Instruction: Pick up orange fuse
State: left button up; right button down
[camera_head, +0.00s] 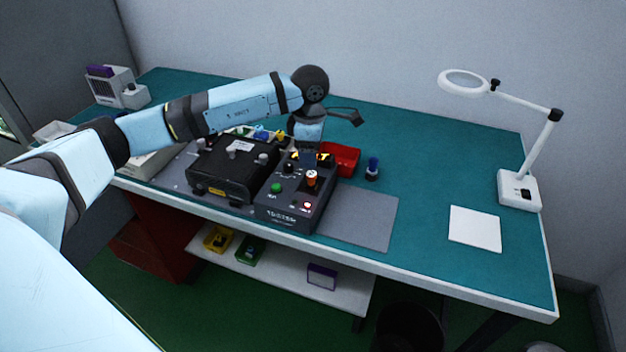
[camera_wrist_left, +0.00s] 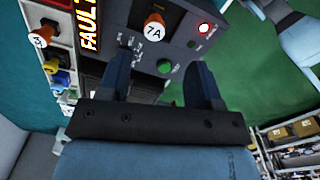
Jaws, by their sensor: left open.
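An orange fuse (camera_head: 311,178) stands upright in the top of the dark tester box (camera_head: 283,208). In the left wrist view the orange fuse (camera_wrist_left: 154,28), marked 7A, sits in the panel beyond my fingertips. A second orange fuse (camera_wrist_left: 41,36) shows at the left there, in a row with a blue and a yellow one. My left gripper (camera_head: 308,158) is above the back of the tester box, pointing down. My right gripper is not in view.
A black box (camera_head: 235,170) stands left of the tester. A red bin (camera_head: 342,158) and a dark blue item (camera_head: 372,169) are to its right. A lamp (camera_head: 519,188) and a white sheet (camera_head: 475,229) are farther right. The grey mat (camera_head: 362,220) has bare room.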

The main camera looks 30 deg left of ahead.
aim_at(311, 174)
pick_arm(q)
notch_tip(311, 174, down, 3)
jog(key=shift+r, duration=0.1)
jog(key=shift+w+a+f+p, duration=0.1)
jog(key=shift+w+f+p, duration=0.15)
jog(key=shift+f, duration=1.1)
jog(key=shift+w+f+p, duration=0.1)
jog(key=shift+f+p, duration=0.2)
jog(key=shift+f, duration=1)
jog(key=c, duration=1)
